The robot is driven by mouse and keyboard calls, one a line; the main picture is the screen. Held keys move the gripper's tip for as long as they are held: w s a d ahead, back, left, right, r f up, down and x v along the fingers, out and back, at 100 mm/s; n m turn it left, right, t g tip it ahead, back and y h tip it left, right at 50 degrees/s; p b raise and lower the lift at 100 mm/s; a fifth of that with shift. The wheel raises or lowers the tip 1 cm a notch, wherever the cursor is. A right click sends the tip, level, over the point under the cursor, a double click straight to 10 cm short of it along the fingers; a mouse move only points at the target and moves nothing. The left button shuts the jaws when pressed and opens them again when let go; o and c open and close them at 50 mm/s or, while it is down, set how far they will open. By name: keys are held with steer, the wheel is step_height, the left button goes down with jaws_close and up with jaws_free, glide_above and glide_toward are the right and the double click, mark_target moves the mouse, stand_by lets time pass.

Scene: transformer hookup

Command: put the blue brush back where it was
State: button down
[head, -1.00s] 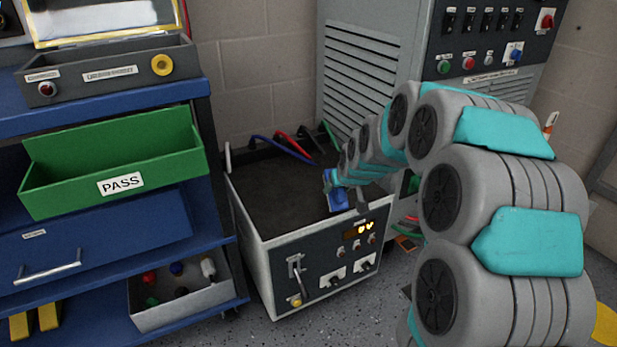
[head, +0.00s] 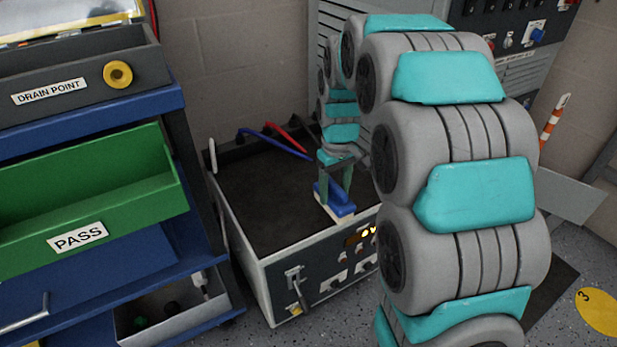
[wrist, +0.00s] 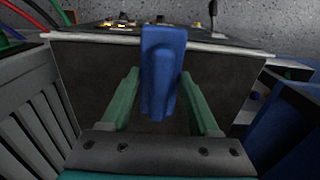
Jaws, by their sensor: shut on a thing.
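The blue brush (head: 336,200) has a blue body and a pale underside. My gripper (head: 335,184) points down and is shut on it, over the front right part of the dark top of the white-sided test unit (head: 262,195). I cannot tell whether the pale underside touches that top. In the wrist view the brush (wrist: 160,70) stands between the green fingers of my gripper (wrist: 160,82), with the unit's dark top behind it. The brush's original place is not marked in these frames.
A blue cart stands at left with a green PASS bin (head: 90,190) and a grey bin (head: 175,305) low down. Blue and red leads (head: 285,140) lie at the unit's back edge. A grey cabinet (head: 475,45) stands behind my arm. Floor shows at the front.

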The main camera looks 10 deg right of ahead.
steer(key=w+a, duration=0.1)
steer(key=w, duration=0.2)
steer(key=w+a, duration=0.1)
steer(key=w, duration=0.3)
steer(key=w+a+f, duration=0.1)
steer(key=w, duration=0.2)
steer(key=shift+w+a+p, duration=0.3)
steer(key=shift+a+p, duration=0.05)
steer(key=shift+a, duration=0.05)
steer(key=shift+f, duration=1.75)
steer(key=shift+f, duration=0.1)
steer(key=shift+c, duration=0.6)
jaws_free()
step_height(320, 180, up, 12)
steer(key=s+r+m+g, duration=0.1)
steer(key=s+r+m, duration=0.15)
steer(key=s, duration=1.95)
steer(key=s+f, duration=0.2)
steer(key=s, duration=0.8)
steer(key=s+f+m, duration=0.1)
steer(key=s+f, duration=0.2)
steer(key=s, duration=0.8)
steer(key=shift+s+f+g, duration=0.25)
steer(key=shift+f+g, duration=0.1)
steer(key=shift+g, duration=0.05)
